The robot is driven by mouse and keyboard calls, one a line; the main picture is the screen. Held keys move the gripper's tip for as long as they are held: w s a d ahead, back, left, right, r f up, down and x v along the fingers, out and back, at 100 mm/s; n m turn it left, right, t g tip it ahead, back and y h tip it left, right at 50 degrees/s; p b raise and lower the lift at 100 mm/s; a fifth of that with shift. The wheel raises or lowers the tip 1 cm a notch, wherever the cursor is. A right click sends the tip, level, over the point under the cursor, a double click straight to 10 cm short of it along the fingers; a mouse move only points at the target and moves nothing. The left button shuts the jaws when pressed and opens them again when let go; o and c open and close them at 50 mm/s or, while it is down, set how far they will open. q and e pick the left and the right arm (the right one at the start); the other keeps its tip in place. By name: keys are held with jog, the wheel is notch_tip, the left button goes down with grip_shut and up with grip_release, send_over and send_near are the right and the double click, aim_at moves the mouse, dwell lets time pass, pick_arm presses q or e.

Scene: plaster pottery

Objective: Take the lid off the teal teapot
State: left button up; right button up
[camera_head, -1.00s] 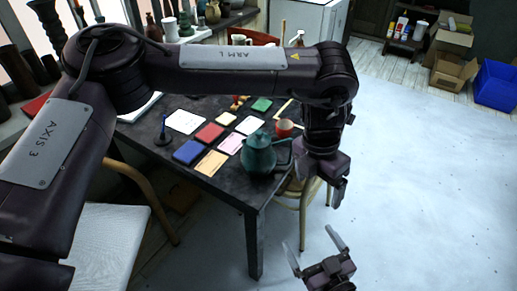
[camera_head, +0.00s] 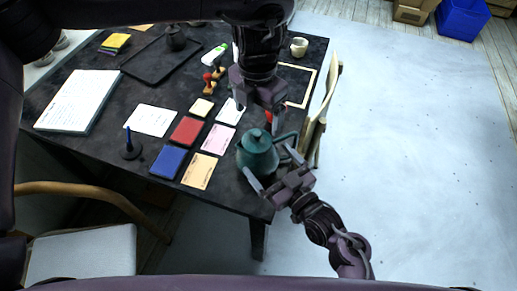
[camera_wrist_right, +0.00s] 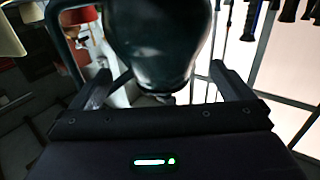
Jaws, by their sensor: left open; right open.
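The teal teapot (camera_head: 257,163) stands upright near the front right corner of the dark table. Its lid (camera_head: 257,141) appears seated on top. My left gripper (camera_head: 259,112) points down with open, empty jaws, above and just behind the lid in the head view. My right gripper (camera_head: 273,169) is open at the teapot's near right side, one finger on each side of the body. In the right wrist view the dark teapot body (camera_wrist_right: 160,45) fills the space ahead of the right fingers, its lower part between them; contact cannot be told.
Red (camera_head: 187,130) and blue (camera_head: 168,161) pads and several cards lie left of the teapot. A red cup is partly hidden behind my left gripper. A chair (camera_head: 318,125) stands at the table's right edge. The floor (camera_head: 420,160) to the right is clear.

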aim_at(257, 132)
pick_arm(q)
jog(key=shift+w+a+f, duration=0.1)
jog(key=shift+w+a, duration=0.05)
jog(key=shift+w, duration=0.05)
pick_arm(e)
jog(key=x, duration=0.5)
jog(key=shift+w+a, duration=0.2)
pick_arm(q)
jog(key=shift+s, duration=0.1)
pick_arm(e)
jog(key=c, duration=1.1)
pick_arm(q)
jog(key=shift+c, duration=0.8)
notch_tip(257, 132, up, 5)
jog(key=shift+f+n, duration=0.2)
jog(key=shift+n, duration=0.8)
jog(key=shift+c, duration=0.2)
notch_tip(257, 132, down, 12)
jog(key=shift+r, duration=0.15)
jog(key=shift+c, duration=0.2)
